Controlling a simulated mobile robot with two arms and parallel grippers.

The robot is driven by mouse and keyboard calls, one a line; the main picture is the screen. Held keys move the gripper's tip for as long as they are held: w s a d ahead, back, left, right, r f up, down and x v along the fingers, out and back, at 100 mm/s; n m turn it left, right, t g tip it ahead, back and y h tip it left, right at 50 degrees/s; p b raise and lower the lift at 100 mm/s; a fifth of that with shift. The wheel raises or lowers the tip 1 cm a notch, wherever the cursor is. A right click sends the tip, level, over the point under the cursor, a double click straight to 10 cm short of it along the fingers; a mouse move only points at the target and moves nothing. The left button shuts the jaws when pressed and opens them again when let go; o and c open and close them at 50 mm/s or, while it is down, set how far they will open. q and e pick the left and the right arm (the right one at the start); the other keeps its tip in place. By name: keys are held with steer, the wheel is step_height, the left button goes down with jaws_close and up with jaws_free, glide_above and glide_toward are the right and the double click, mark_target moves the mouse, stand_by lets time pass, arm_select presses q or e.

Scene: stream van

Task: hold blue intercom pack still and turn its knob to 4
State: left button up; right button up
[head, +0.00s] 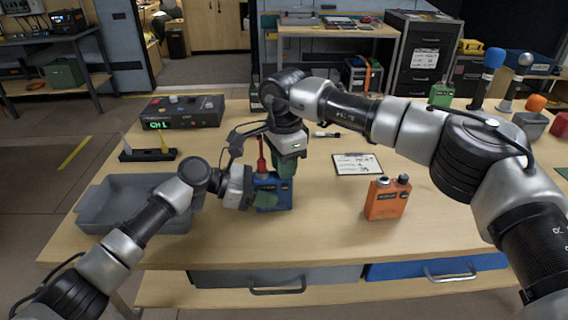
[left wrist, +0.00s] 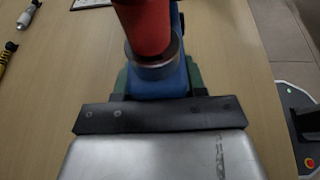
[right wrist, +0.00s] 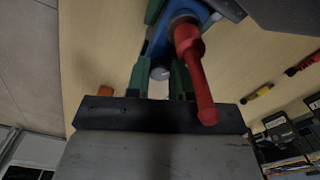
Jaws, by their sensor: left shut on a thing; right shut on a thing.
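The blue intercom pack (head: 284,193) stands on the table, partly hidden by my grippers. A red upright stalk (head: 262,158) rises from it; it also shows in the right wrist view (right wrist: 198,75). My left gripper (head: 264,200) is shut on the pack's body from the left; its green fingers flank the blue body (left wrist: 158,82) in the left wrist view. My right gripper (head: 284,172) reaches down from above and is shut on the pack's grey knob (right wrist: 160,73), which shows between its green fingers. The knob's setting cannot be read.
An orange intercom pack (head: 387,198) stands to the right, and a clipboard (head: 358,164) lies behind it. A grey tray (head: 92,208) is at the left. Microphones (head: 488,75) stand at the back right.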

steer(key=shift+m, duration=0.3)
steer(key=shift+m, duration=1.3)
steer(key=m, duration=0.2)
steer(key=shift+m, duration=0.3)
steer(key=shift+m, duration=1.5)
